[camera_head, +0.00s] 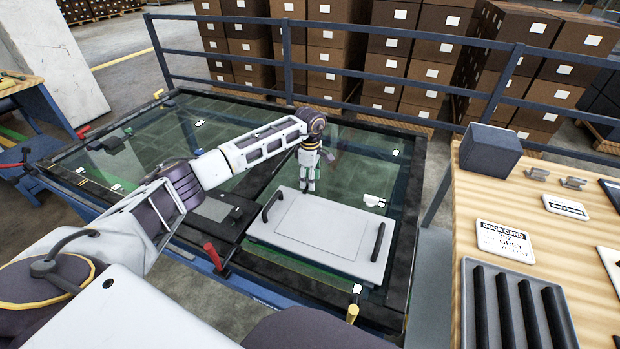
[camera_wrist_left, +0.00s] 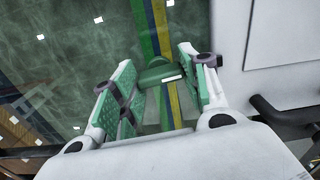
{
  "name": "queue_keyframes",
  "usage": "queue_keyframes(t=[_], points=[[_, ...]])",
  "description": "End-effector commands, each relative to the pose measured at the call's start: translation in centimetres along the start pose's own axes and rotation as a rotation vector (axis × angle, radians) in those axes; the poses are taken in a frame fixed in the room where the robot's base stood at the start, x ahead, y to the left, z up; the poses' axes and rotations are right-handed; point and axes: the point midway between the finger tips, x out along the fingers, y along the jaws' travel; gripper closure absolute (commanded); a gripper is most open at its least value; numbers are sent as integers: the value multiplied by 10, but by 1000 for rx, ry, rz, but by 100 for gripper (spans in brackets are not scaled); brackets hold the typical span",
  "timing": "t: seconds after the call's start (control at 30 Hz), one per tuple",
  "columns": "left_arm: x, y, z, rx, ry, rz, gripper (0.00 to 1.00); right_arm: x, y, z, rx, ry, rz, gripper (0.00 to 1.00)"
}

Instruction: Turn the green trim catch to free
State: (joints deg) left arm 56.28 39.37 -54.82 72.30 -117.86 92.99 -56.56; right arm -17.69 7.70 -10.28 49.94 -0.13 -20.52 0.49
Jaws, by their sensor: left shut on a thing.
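The green trim catch (camera_wrist_left: 160,74) lies between the fingers of my left gripper (camera_wrist_left: 157,66) in the left wrist view. It is a rounded green piece with a pale mark on it, set over green and yellow stripes. The left gripper is shut on it, with green pads on either side. In the head view my left gripper (camera_head: 309,186) points down over the glass, just behind the white panel (camera_head: 318,229), and hides the catch there. The white panel has a dark handle at each side. My right gripper is not in view.
The dark-framed glass table (camera_head: 415,200) has a red lever (camera_head: 212,254) and a yellow knob (camera_head: 352,313) at its front. A blue railing (camera_head: 400,103) and stacked boxes stand behind. A wooden bench (camera_head: 450,235) with a blue-grey block (camera_head: 490,150) is at right.

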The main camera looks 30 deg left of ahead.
Motion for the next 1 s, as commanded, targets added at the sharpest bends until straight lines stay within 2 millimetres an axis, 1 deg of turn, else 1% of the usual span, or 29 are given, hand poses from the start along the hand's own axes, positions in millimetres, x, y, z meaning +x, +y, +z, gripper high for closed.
queue_keyframes(t=[0.5, 0.7, 0.87, 1.0], points=[[-2, 1, -1, -347, 1, 1, 79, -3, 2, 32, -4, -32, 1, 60], [-2, 1, 0, -499, 0, 3, 79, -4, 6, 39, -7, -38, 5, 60], [-2, 1, -1, -620, 0, 2, 79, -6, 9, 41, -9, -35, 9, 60], [-2, 1, -1, -727, 0, 2, 79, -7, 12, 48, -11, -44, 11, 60]])
